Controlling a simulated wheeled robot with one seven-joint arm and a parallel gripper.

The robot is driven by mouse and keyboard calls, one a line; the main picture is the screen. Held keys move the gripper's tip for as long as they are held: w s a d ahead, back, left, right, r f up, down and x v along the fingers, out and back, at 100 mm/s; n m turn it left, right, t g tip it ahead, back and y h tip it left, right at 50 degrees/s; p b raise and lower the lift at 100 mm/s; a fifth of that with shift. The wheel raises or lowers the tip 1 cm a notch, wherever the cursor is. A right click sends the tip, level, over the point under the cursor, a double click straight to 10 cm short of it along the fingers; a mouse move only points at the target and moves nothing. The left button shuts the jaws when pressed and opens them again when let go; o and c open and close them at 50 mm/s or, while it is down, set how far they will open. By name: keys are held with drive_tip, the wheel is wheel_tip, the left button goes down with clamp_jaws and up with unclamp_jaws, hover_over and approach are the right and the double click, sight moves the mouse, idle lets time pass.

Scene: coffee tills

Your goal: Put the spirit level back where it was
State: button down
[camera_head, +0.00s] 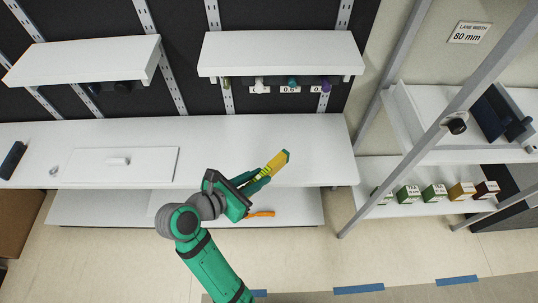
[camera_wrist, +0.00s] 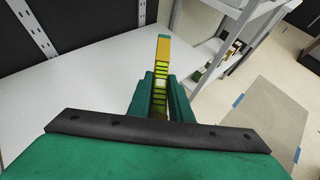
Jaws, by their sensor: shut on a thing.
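The spirit level is a yellow bar with a green end (camera_head: 276,164). My gripper (camera_head: 258,178) is shut on it, over the front right part of the white counter (camera_head: 310,140) in the head view. The level points up and to the right, away from my arm. In the wrist view the level (camera_wrist: 163,58) sticks out beyond the two green fingers (camera_wrist: 160,95), which press on its sides. Its near end is hidden by my gripper. I cannot tell how high it is above the counter.
A dark object (camera_head: 12,160) and a white panel with a small white piece (camera_head: 118,161) lie on the counter's left. An orange item (camera_head: 261,214) is on the lower shelf. Small boxes (camera_head: 433,194) line the right rack. Shelves (camera_head: 280,52) overhang the back.

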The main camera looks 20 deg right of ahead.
drive_tip(key=shift+w, duration=0.35)
drive_tip(key=w+d+f, duration=0.2)
drive_tip(key=w+f, duration=0.1)
drive_tip(key=w+d+f, duration=0.3)
drive_tip(key=w, duration=0.1)
drive_tip(key=w+d+f, duration=0.2)
drive_tip(key=w+d, duration=0.1)
drive_tip(key=shift+w+f, duration=0.2)
drive_tip(key=shift+f, duration=0.2)
drive_tip(key=shift+w+d+f, duration=0.4)
drive_tip(key=shift+f, duration=1.7)
drive_tip(key=shift+f, duration=0.1)
drive_tip(key=c, duration=1.6)
unclamp_jaws()
